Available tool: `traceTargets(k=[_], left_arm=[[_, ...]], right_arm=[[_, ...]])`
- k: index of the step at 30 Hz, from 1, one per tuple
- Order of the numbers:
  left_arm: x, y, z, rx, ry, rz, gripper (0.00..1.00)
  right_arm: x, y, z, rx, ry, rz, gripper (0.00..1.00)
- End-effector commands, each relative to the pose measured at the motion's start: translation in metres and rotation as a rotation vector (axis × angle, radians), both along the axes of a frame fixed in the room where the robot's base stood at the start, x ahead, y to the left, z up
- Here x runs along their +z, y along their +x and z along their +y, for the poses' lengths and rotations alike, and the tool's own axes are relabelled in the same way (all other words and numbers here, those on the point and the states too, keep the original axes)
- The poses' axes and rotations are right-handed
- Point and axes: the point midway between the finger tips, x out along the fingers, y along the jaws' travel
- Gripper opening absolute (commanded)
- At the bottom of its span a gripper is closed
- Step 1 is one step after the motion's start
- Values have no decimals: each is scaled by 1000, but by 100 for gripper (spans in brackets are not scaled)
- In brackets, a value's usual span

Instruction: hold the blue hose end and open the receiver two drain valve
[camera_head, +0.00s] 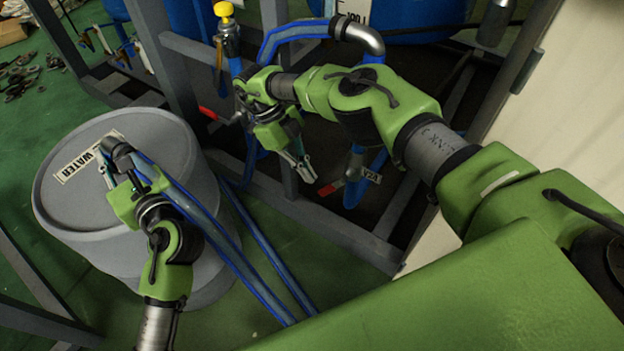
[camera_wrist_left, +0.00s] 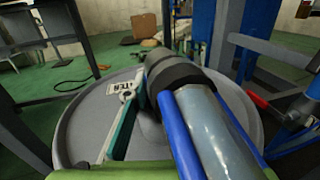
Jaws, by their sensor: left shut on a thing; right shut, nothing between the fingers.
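The blue hose (camera_head: 215,235) runs from the floor up to my left gripper (camera_head: 110,170). Its dark end (camera_head: 118,150) is above the lid of the grey drum labelled WATER. In the left wrist view the dark hose end (camera_wrist_left: 170,72) and clear blue-striped hose (camera_wrist_left: 205,130) lie along a teal finger (camera_wrist_left: 123,128); the far finger is hidden. My left gripper is shut on the hose. My right gripper (camera_head: 304,168) is shut and empty, pointing down just above and left of a red valve handle (camera_head: 328,189) beside a V2A tag (camera_head: 371,178). Whether it touches the handle is unclear.
The grey drum (camera_head: 60,215) stands at left. Another red handle (camera_head: 208,113) is left of my right gripper. Grey frame bars (camera_head: 340,230), blue pipes (camera_head: 355,165) and a yellow-topped valve (camera_head: 224,10) crowd the area. Green floor (camera_head: 345,270) is open in front of the frame.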

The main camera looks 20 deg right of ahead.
Motion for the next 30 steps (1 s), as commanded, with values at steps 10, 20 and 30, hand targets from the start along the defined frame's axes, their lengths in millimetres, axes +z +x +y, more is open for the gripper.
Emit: traceTargets(k=[10, 20, 30], left_arm=[[-1, 0, 0, -1, 0, 1, 0], [-1, 0, -1, -1, -1, 2, 0], [-1, 0, 0, -1, 0, 1, 43]], right_arm=[[34, 18, 13, 0, 0, 0, 0], [37, 19, 14, 1, 0, 0, 0], [37, 19, 13, 0, 0, 0, 0]])
